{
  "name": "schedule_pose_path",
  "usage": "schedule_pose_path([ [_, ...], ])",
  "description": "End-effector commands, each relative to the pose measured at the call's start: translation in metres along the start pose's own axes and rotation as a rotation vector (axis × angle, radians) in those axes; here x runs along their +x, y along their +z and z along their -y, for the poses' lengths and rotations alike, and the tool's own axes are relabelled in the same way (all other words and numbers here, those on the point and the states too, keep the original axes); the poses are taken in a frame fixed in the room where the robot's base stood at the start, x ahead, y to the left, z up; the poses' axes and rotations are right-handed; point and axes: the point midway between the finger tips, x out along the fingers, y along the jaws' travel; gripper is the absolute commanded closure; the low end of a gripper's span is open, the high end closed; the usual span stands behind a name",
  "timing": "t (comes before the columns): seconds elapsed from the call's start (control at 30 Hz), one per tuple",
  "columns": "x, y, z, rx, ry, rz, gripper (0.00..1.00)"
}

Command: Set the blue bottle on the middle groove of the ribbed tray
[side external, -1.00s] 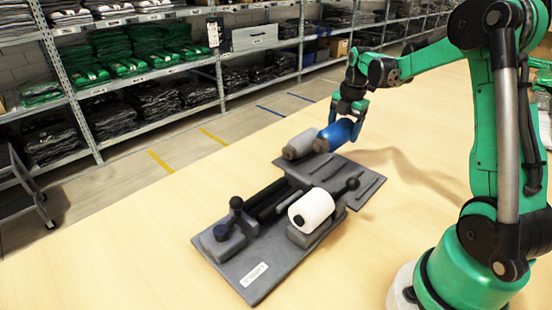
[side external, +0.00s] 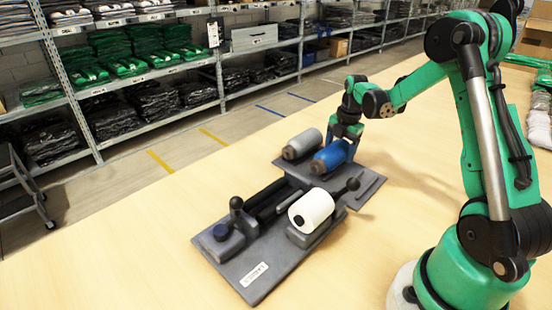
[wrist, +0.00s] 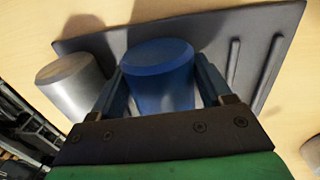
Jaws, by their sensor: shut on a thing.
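The blue bottle (side external: 331,156) lies on its side at the ribbed part of the grey tray (side external: 367,188), to the right of the grey bottle. My gripper (side external: 347,135) is shut on the blue bottle from above. In the wrist view the blue bottle (wrist: 160,78) is between the two fingers (wrist: 162,85), with the grey bottle (wrist: 70,80) to its left. Bare ridges of the tray (wrist: 262,72) show to its right. The bottle hides the groove under it, so I cannot tell whether it touches the tray.
The grey bottle (side external: 303,144) lies at the tray's far left end. A white roll (side external: 312,209) sits in a holder on the near part of the fixture, beside black-knobbed levers (side external: 237,203). The wooden table is clear around the tray. Shelves stand behind.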

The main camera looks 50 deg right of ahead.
Motion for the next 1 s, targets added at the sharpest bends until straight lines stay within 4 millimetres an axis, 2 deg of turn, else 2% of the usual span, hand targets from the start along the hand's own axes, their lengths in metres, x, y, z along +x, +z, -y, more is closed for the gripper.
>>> schedule_pose_path([
  [0.13, 0.000, 0.000, 0.000, 0.000, 0.000, 0.000, 0.90],
  [0.17, 0.000, 0.000, 0.000, 0.000, 0.000, 0.000, 0.22],
  [0.23, 0.000, 0.000, 0.000, 0.000, 0.000, 0.000, 0.02],
  [0.27, 0.000, 0.000, 0.000, 0.000, 0.000, 0.000, 0.00],
  [0.53, -0.004, 0.000, 0.000, 0.000, 0.000, 0.000, 0.00],
  [0.8, -0.041, 0.000, 0.000, 0.000, 0.000, 0.000, 0.00],
  [1.0, -0.056, 0.000, 0.000, 0.000, 0.000, 0.000, 0.00],
])
